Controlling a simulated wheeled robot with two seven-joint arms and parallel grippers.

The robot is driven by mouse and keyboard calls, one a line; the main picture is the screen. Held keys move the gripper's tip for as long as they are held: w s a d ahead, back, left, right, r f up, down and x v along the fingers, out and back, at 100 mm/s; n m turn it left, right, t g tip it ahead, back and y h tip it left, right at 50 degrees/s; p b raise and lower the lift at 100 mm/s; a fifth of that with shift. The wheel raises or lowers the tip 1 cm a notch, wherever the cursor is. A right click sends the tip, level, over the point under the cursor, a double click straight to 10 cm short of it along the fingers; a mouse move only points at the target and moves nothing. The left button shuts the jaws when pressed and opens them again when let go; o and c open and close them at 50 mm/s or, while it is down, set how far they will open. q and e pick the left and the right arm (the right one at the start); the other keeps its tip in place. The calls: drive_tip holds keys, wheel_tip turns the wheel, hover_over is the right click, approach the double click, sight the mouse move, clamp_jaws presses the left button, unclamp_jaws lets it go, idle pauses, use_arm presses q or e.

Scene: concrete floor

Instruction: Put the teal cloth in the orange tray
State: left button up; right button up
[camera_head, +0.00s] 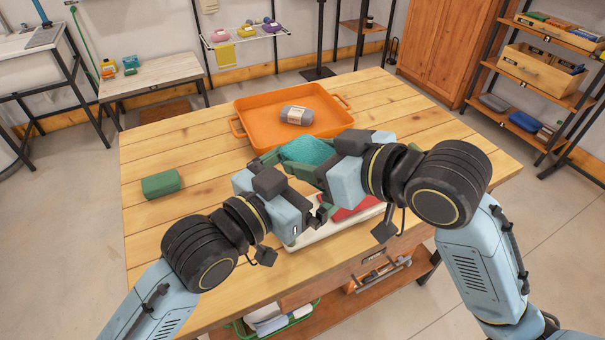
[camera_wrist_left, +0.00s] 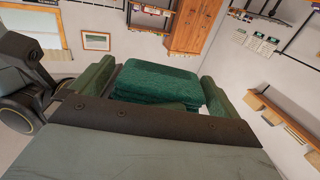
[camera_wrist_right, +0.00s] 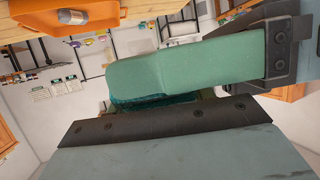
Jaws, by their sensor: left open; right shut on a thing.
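The teal cloth (camera_head: 308,150) is a folded, soft-looking pad held in front of the orange tray's near edge in the head view. My right gripper (camera_head: 312,170) is shut on it. In the right wrist view a green finger hides most of the cloth (camera_wrist_right: 140,103). My left gripper (camera_head: 280,168) is open, and in the left wrist view its two green fingers stand on either side of the cloth (camera_wrist_left: 160,80). The orange tray (camera_head: 262,128) lies on the table beyond both grippers. Whether the cloth overhangs its rim is unclear.
A grey labelled roll (camera_head: 297,115) lies in the tray, with bare floor around it. A green block (camera_head: 161,183) lies on the table at left. A red item (camera_head: 355,208) on a white base (camera_head: 325,234) is partly hidden below my grippers. The table's left side is mostly clear.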

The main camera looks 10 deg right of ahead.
use_arm(q)
drive_tip(key=c, duration=0.7)
drive_tip(key=shift+c, duration=0.3)
use_arm(e)
drive_tip(key=o, duration=1.1)
drive_tip(key=shift+c, duration=0.2)
